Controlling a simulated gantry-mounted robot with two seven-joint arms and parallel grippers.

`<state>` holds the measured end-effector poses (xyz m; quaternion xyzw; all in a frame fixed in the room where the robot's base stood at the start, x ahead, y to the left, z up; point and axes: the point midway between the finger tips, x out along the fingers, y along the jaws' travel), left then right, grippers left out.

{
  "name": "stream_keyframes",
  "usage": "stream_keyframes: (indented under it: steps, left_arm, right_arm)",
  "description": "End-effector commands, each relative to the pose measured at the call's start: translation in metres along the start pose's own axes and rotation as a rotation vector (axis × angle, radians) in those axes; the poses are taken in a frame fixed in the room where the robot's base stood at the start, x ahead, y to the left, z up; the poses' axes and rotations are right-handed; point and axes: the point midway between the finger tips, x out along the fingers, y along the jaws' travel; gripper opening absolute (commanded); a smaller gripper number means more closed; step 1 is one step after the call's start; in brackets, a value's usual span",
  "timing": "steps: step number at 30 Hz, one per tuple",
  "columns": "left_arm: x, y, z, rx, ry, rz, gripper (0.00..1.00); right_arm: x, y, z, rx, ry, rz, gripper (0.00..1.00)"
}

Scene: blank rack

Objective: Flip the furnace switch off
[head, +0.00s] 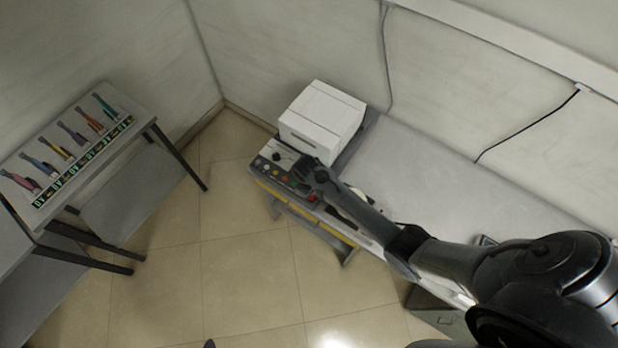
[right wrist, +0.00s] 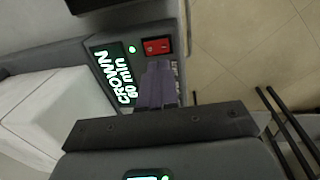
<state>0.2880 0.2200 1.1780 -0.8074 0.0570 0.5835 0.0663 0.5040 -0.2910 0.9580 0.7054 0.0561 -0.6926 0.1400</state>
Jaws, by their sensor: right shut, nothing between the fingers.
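In the right wrist view the red furnace switch (right wrist: 157,46) sits beside a green light (right wrist: 132,48) and a lit display (right wrist: 112,76) reading "CROWN 60 min". My right gripper (right wrist: 159,66) is shut and empty, its fingertips just below the red switch in that picture. I cannot tell whether they touch the panel. In the head view my right gripper (head: 303,168) is over the panel. My left gripper is not in view.
The grey bench top (head: 430,165) is mostly clear to the right of the furnace. A separate table (head: 75,150) at the left holds a row of several coloured tools. Tiled floor lies open between them. Cables hang on the wall.

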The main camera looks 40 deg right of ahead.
Motion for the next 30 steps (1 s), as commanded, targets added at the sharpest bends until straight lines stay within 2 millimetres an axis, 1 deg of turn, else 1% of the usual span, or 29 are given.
stream_keyframes:
  steps: [3, 6, 9, 12, 18, 30]
  left_arm:
    - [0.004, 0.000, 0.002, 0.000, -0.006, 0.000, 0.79]
    - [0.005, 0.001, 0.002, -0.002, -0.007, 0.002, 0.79]
    - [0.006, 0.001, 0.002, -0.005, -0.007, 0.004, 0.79]
    - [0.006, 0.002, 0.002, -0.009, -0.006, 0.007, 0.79]
    - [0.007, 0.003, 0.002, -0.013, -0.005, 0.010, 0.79]
    - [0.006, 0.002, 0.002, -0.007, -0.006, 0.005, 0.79]
  right_arm:
    - [-0.022, 0.000, 0.001, 0.000, 0.002, 0.001, 0.00]
    - [-0.039, 0.000, 0.001, 0.001, 0.001, 0.000, 0.00]
    - [-0.054, 0.000, 0.001, 0.001, 0.001, 0.001, 0.00]
    - [-0.065, 0.000, 0.001, 0.002, -0.001, 0.000, 0.00]
    - [-0.077, 0.000, 0.001, 0.002, -0.002, 0.000, 0.00]
    - [-0.078, 0.000, 0.001, 0.005, -0.003, 0.000, 0.00]
